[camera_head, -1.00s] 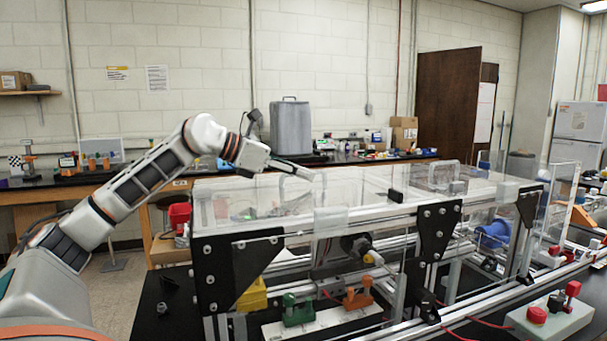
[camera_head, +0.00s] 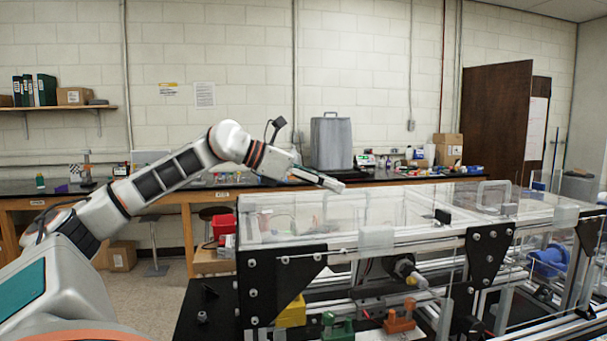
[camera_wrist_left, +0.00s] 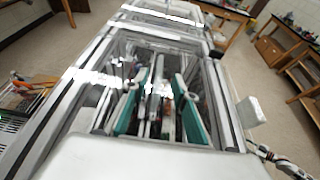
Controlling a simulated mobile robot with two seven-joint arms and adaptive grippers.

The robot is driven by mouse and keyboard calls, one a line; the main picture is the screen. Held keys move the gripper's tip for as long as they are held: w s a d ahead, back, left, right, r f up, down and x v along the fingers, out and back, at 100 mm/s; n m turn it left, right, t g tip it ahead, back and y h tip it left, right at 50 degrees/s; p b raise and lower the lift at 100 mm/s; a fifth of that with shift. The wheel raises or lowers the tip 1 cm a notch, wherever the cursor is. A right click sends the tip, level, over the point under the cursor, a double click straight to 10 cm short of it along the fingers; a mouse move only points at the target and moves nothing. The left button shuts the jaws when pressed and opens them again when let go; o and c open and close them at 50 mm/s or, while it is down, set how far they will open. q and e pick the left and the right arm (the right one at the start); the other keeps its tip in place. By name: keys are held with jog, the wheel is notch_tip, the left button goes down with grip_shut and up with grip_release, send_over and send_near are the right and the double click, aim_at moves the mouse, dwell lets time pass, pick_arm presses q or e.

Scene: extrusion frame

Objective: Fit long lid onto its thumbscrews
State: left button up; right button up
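The clear box top (camera_head: 400,215), apparently the long lid, lies along the top of the extrusion frame (camera_head: 400,240). A pale handle (camera_head: 335,208) stands near its left end, and another clear handle (camera_head: 493,196) is farther right. My left gripper (camera_head: 332,183) reaches in from the left in the head view. It shows just above the left handle; I cannot tell whether they touch. Its fingers are too small to read. The left wrist view looks down through the box top (camera_wrist_left: 155,45) into the frame, with teal strips (camera_wrist_left: 191,112) in the middle. No thumbscrew is clearly discernible. My right gripper is out of view.
Black corner plates (camera_head: 280,285) brace the frame. Below it are a green clamp (camera_head: 337,328), an orange clamp (camera_head: 399,319) and a yellow block (camera_head: 292,312). A workbench (camera_head: 180,198) with a grey canister (camera_head: 331,143) runs along the back wall. The floor at left is partly clear.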

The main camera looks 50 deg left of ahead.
pick_arm(q)
jog(key=v, duration=0.7)
jog(key=shift+d, duration=0.1)
dwell(0.5)
